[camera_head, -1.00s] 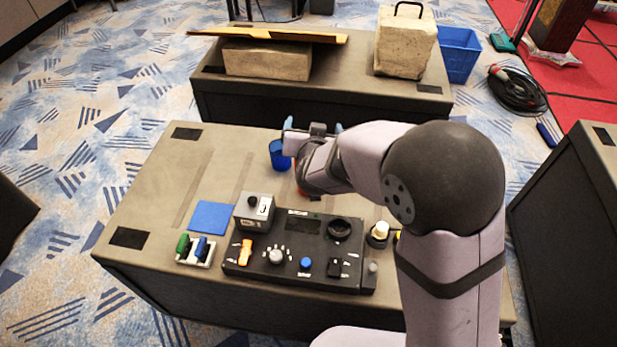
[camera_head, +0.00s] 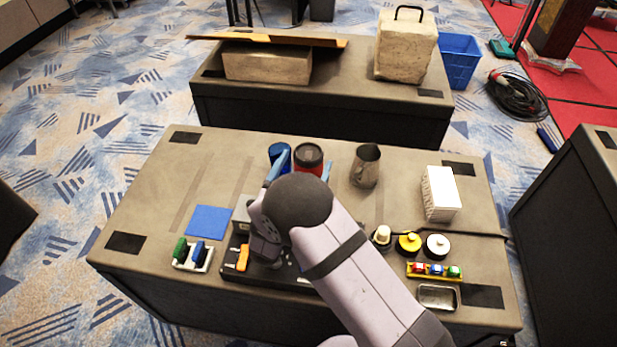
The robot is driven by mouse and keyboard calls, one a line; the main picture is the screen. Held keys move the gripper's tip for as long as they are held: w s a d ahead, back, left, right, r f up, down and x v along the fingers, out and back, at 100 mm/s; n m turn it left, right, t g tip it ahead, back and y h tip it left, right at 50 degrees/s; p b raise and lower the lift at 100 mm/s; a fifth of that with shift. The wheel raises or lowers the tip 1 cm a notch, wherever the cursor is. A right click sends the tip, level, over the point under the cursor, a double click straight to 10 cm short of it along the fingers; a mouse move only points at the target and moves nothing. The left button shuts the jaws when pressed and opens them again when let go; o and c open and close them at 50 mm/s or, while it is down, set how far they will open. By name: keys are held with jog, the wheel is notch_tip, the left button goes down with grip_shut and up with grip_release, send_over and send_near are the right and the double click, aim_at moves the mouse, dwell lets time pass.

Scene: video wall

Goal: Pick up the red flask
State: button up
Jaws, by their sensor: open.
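The red flask (camera_head: 309,157), with a dark round top, stands on the near table beyond my arm. Its lower part is hidden. My gripper (camera_head: 303,168) is open, pointing away from the camera. One light-blue finger shows at the flask's left and the other at its right. I cannot tell whether the fingers touch it or how deep it sits between them.
A blue cup (camera_head: 275,150) stands close left of the flask, by the left finger. A metal pitcher (camera_head: 365,166) stands to the right, with a white box (camera_head: 440,194) further right. A control panel (camera_head: 233,270) lies partly under my arm. A blue square (camera_head: 209,222) lies left.

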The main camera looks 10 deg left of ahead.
aim_at(313, 145)
jog(key=shift+w+d+r+p, duration=0.15)
jog(key=shift+w+p, duration=0.25)
jog(key=shift+w, duration=0.6)
jog(key=shift+w+d+p, duration=0.25)
jog(key=shift+w+p, duration=0.15)
jog(key=shift+w, duration=0.6)
jog(key=shift+w+d+r+p, duration=0.15)
jog(key=shift+w+p, duration=0.25)
jog(key=shift+w, duration=0.6)
jog(key=shift+w+d+f, duration=0.1)
jog(key=shift+w+f, duration=0.05)
jog(key=shift+w, duration=0.45)
jog(key=c, duration=1.7)
